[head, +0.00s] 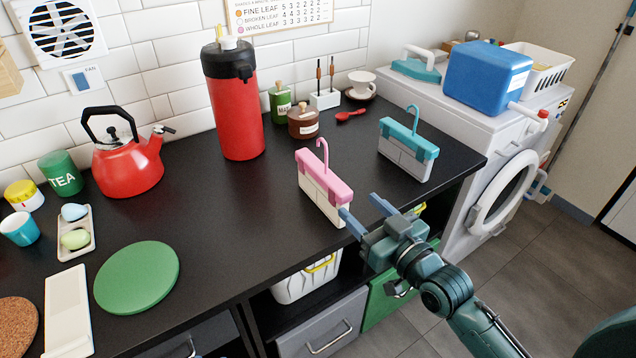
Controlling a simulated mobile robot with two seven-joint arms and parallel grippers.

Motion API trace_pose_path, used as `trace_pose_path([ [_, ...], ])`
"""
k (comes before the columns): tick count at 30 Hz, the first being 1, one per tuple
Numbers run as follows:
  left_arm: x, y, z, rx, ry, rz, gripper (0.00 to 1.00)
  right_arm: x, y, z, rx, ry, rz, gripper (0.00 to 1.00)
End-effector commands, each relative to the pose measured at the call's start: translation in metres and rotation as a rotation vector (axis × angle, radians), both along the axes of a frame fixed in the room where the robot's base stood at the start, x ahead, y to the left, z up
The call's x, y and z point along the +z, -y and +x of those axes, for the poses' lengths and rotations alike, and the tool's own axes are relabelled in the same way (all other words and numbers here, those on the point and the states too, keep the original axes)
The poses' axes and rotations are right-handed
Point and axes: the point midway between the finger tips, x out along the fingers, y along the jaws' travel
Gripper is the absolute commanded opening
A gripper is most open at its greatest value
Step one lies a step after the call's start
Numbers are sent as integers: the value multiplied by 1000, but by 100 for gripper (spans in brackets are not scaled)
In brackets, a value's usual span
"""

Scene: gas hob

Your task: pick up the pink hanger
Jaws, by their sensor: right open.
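The pink hanger (325,178) is a pink bar with a hook on top, seated on a white and grey block on the black counter, near its front edge. A similar teal hanger (408,141) on a matching block stands farther right and back. My right gripper (362,208) is open at the counter's front edge, just right of the pink hanger's block. One blue finger is close to the block's lower right corner; I cannot tell whether they touch. Nothing shows between the fingers. My left gripper is not in view.
A red flask (236,110) stands behind and left of the pink hanger. A red kettle (128,160) and a green round mat (136,278) are on the left. A red spoon (350,115) lies behind. The counter left of the pink hanger is clear. A washing machine (470,120) stands right.

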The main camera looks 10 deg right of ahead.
Motion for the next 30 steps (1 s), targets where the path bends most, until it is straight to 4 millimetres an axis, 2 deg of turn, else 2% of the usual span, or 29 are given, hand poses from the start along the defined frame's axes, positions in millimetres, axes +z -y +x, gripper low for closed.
trace_pose_path([
  [1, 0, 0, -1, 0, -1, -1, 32, 1, -4, 12, -1, 3, 2, 55],
  [6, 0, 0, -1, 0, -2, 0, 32, 0, -13, 37, -1, 1, 0, 55],
  [13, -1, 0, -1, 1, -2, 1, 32, -1, -19, 52, 0, -1, 0, 55],
  [21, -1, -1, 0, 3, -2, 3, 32, -3, -33, 88, 0, 0, 0, 55],
  [30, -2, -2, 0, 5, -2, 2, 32, -4, -35, 94, 0, -2, -2, 55],
])
